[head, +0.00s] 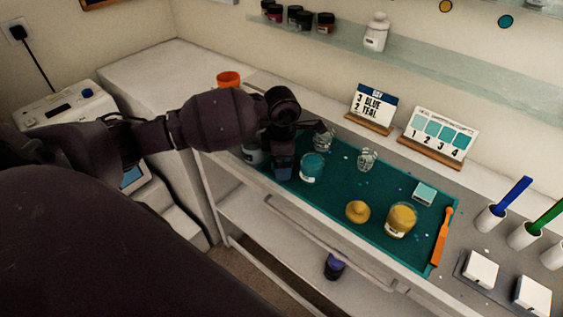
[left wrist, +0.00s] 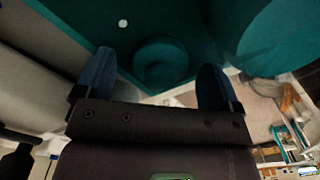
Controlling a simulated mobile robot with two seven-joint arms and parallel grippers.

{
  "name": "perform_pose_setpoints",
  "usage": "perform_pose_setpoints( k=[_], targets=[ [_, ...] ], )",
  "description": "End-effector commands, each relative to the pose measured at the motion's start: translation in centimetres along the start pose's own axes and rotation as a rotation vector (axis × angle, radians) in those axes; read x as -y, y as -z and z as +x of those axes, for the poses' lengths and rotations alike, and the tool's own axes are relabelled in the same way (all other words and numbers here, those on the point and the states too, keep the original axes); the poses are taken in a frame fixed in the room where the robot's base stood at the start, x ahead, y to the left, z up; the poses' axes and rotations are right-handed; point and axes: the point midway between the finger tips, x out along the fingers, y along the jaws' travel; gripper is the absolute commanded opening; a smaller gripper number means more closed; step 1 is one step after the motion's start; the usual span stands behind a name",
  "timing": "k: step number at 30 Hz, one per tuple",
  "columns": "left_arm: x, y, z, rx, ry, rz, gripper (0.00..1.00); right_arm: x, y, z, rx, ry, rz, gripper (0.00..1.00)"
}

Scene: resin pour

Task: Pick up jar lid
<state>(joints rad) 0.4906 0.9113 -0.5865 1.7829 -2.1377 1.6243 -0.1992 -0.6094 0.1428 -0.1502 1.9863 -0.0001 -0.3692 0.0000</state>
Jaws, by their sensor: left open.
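A round teal jar lid (left wrist: 160,58) lies flat on the teal mat, seen between my left gripper's fingers in the left wrist view; the arm hides it in the head view. My left gripper (left wrist: 154,72) is open, its two blue-grey fingers on either side of the lid in the picture; I cannot tell if they touch it. In the head view this gripper (head: 283,172) points down at the mat's left part. A teal jar (head: 312,169) stands just right of it. A yellow lid (head: 357,211) lies beside a yellow jar (head: 401,221). My right gripper is not in view.
Clear cups (head: 367,159) stand at the back of the mat (head: 335,200). An orange stick (head: 441,238) lies along its right edge. Two sign cards (head: 440,135) stand behind. An orange cup (head: 228,79) is at the back left. White holders and blocks (head: 480,269) stand right.

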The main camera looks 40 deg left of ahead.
Motion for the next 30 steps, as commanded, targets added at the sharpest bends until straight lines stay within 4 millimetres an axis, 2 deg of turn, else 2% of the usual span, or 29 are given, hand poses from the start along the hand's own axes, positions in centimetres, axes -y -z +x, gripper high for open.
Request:
perform_pose_setpoints(
  k=[2,3,12,13,23,26,30],
  targets=[
    [0.0,0.0,0.0,0.0,0.0,0.0,0.89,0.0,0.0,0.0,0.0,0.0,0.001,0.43],
    [0.0,0.0,0.0,0.0,0.0,0.0,0.86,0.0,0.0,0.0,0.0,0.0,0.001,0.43],
    [0.0,0.0,-0.1,0.0,0.0,0.0,0.4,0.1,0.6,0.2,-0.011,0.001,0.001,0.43],
    [0.0,0.0,-0.1,0.0,0.0,0.0,0.38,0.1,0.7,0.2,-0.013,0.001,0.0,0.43],
    [0.0,0.0,-0.3,0.001,-0.001,0.0,0.38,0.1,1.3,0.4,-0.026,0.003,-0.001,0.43],
    [-0.1,0.0,-1.0,0.002,-0.001,0.0,0.38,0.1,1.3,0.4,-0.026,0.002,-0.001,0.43],
    [-0.1,0.0,-3.2,0.002,-0.004,0.001,0.38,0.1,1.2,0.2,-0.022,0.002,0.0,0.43]
  ],
)
